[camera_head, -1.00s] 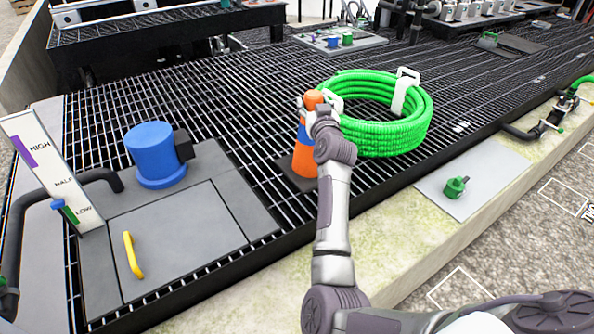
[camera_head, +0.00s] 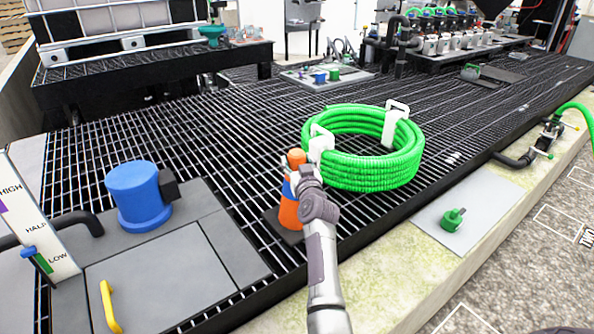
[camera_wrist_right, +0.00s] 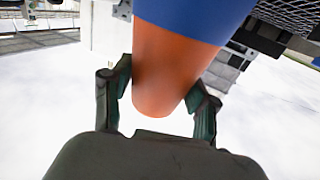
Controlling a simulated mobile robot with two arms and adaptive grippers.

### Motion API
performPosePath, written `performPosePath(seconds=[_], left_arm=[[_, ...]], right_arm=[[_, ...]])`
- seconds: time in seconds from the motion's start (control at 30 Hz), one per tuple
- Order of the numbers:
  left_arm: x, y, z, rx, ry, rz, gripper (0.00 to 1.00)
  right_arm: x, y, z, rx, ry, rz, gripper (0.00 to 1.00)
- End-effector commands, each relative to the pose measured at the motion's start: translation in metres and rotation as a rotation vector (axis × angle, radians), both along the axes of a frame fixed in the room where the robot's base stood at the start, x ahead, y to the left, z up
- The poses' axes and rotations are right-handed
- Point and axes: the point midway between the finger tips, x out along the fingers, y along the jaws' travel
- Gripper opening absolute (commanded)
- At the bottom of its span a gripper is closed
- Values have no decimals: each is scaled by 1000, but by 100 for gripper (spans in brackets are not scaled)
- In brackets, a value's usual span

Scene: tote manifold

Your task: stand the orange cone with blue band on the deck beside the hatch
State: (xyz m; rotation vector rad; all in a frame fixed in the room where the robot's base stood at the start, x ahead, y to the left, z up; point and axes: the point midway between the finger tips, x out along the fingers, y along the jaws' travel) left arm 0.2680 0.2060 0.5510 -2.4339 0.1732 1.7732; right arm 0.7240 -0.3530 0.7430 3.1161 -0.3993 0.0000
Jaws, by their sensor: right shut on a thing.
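The orange cone with a blue band (camera_head: 289,213) is upright on a dark square base over the deck grating (camera_head: 235,140), left of the green hose coil. I cannot tell whether its base touches the grating. My right gripper (camera_head: 299,177) is shut on its upper part. The right wrist view shows the orange tip (camera_wrist_right: 170,75) between both fingers, with the blue band beyond. The hatch (camera_head: 165,275), a grey panel with a yellow handle (camera_head: 109,306), lies to the left of the cone. My left gripper is not in view.
The green hose coil (camera_head: 365,178) with white straps lies close right of the cone. A blue cylinder (camera_head: 138,195) stands behind the hatch. A level gauge board (camera_head: 35,225) is at the far left. A green fitting (camera_head: 453,218) lies on a grey plate. Grating behind the cone is clear.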

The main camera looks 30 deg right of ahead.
Motion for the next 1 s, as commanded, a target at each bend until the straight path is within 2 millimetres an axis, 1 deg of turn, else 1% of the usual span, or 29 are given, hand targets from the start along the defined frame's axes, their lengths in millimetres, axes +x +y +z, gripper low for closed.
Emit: performPosePath(seconds=[0.03,0.1,0.3,0.43,0.47,0.5,0.57,0.6,1.0], left_arm=[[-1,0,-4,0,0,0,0],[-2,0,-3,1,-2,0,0],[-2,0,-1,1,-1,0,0],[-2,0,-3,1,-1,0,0],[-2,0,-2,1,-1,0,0],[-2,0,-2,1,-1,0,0],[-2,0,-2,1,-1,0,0],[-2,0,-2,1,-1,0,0],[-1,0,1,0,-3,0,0]], right_arm=[[0,0,-11,-1,-1,-1,0],[0,0,-15,-2,-3,-1,0],[0,0,-14,0,-3,-1,0],[0,-1,-17,-2,-3,-1,0],[0,0,-18,0,1,-1,64],[0,0,-18,0,1,-1,70],[0,0,-18,0,1,-1,80],[0,0,-18,0,1,-1,84],[0,0,-15,0,1,0,84]])
